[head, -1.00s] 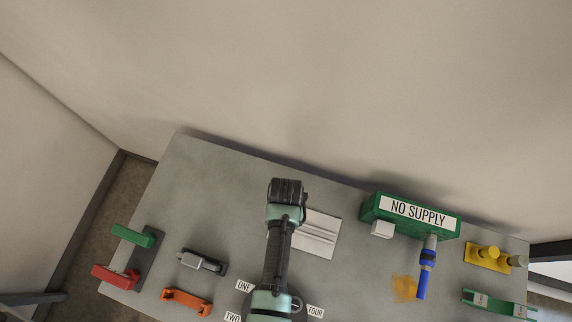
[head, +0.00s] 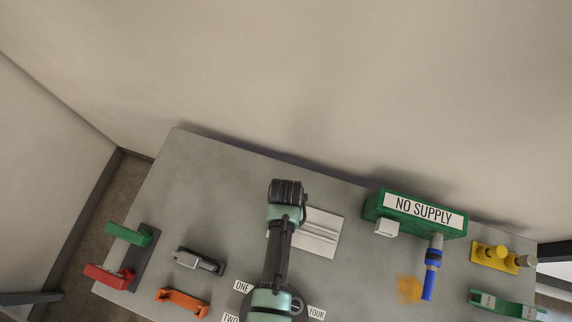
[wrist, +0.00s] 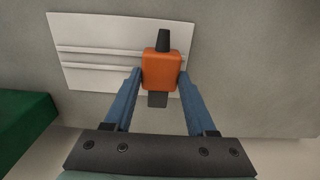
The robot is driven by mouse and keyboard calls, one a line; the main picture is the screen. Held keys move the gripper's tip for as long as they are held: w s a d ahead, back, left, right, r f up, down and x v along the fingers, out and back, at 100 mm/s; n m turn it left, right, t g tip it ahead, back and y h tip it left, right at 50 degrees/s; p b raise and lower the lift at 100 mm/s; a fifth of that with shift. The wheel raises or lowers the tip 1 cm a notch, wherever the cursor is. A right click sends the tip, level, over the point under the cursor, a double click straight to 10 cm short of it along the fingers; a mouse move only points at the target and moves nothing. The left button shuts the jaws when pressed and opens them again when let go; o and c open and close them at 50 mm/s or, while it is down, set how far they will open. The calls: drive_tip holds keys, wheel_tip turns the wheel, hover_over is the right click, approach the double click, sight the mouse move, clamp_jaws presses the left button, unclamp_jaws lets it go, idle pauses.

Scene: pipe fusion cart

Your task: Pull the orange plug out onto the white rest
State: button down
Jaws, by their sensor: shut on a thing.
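The orange plug (wrist: 162,71) is between the two blue fingers of my gripper (wrist: 162,82) in the wrist view, with a dark stub at each end. My gripper is shut on its sides. The white rest (wrist: 95,30), a pale plate with raised ridges, lies behind and beneath the plug in that view. The plug overlaps its right part; I cannot tell if they touch. In the head view the white rest (head: 322,232) shows just right of my arm. My arm hides the gripper and the plug there.
A green box labelled NO SUPPLY (head: 408,214) stands right of the rest, with a white block (head: 386,228) and a blue-grey pipe (head: 431,268) at its front. Orange (head: 182,303), grey (head: 200,261) and red-green fixtures are at left.

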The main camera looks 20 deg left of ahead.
drive_tip(key=shift+f, duration=0.35)
drive_tip(key=shift+c, duration=0.7)
unclamp_jaws()
drive_tip(key=shift+r, duration=0.1)
wheel_tip(320, 180, up, 13)
drive_tip(key=b, duration=0.1)
drive_tip(key=shift+b, duration=0.35)
